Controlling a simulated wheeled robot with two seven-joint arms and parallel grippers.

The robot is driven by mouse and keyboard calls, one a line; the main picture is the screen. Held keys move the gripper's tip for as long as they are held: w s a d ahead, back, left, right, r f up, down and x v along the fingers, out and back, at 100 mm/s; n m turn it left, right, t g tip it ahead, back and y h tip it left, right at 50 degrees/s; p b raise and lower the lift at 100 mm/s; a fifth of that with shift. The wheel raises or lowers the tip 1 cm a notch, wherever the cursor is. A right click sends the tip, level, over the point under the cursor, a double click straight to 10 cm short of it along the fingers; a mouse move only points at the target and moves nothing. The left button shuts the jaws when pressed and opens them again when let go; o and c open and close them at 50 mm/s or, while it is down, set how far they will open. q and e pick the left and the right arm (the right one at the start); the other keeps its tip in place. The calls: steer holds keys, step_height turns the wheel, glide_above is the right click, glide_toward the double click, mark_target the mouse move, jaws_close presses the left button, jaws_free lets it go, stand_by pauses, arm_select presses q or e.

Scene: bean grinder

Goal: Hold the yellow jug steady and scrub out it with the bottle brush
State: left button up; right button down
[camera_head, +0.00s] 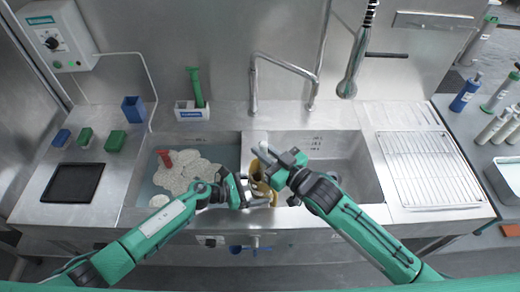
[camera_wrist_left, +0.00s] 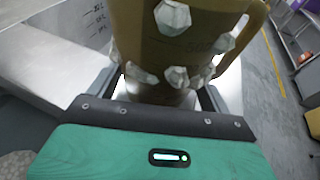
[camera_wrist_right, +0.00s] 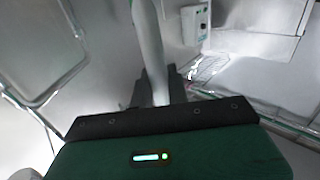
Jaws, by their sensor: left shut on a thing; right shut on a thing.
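The yellow jug (camera_head: 258,183) is between my two grippers, near the divider of the two sinks. In the left wrist view the jug (camera_wrist_left: 180,50) fills the space between the fingers, with whitish lumps on its wall and a handle at the right. My left gripper (camera_head: 246,190) is shut on it. My right gripper (camera_head: 277,167) is above the jug, shut on a pale rod, which I take for the bottle brush handle (camera_head: 263,148). The handle (camera_wrist_right: 150,50) stands between the fingers in the right wrist view. The bristles are hidden, so I cannot tell how deep they are.
The right basin (camera_head: 345,165) looks empty. A faucet (camera_head: 282,68) stands behind the divider. A green-handled brush (camera_head: 195,88) stands in a holder at the back. A wire rack (camera_head: 428,168) lies at right.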

steer(key=shift+d, duration=0.4)
steer(key=shift+w+d, duration=0.4)
steer(key=shift+w, duration=0.4)
